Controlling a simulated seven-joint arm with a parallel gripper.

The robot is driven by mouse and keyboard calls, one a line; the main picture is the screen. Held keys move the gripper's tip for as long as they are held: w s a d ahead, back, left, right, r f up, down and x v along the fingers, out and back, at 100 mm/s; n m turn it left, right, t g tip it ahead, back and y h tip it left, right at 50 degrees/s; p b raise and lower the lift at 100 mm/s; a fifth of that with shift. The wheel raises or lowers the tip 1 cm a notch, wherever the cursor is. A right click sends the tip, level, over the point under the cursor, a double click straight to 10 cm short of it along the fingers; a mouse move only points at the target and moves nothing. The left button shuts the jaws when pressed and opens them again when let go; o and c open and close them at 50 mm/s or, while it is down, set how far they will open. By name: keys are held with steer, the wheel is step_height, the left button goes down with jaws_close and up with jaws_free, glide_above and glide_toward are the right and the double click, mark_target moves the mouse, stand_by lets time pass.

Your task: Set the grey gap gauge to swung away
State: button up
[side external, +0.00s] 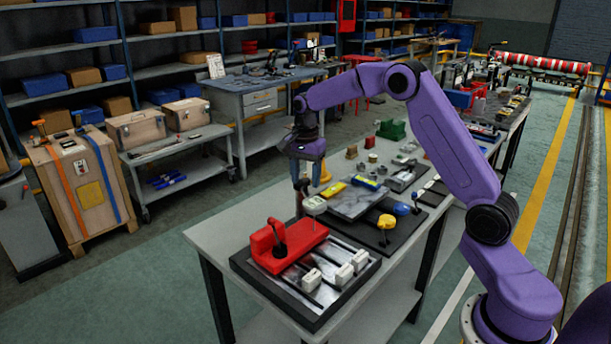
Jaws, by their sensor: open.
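A pale grey block-like piece (314,205), which looks like the gap gauge, shows at the back edge of a dark fixture plate, just right of the red block. It is small, and I cannot tell its exact swing position. My gripper (312,184) points down above and slightly behind it, with its fingers apart. No object shows between the fingers. Whether a finger touches the grey piece cannot be told from this view.
A red block with a black knob (287,246) and several white blocks stand on the front plate. A yellow knob (387,221) and a blue knob (402,209) are to the right. Small parts crowd the bench (213,233) behind; its front left corner is bare.

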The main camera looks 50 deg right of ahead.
jaws_close()
steer(key=shift+a, duration=0.1)
steer(key=shift+w+a+r+m, duration=0.1)
steer(key=shift+w+a+m, duration=0.4)
steer(key=shift+m, duration=1.55)
steer(key=shift+w+a+f+m, duration=0.15)
steer(key=shift+w+m, duration=0.6)
steer(key=shift+m, duration=1.35)
steer(key=shift+w+a+r+m, duration=0.15)
steer(key=shift+w+a+m, duration=0.4)
steer(key=shift+m, duration=1.5)
steer(key=shift+w+d, duration=0.15)
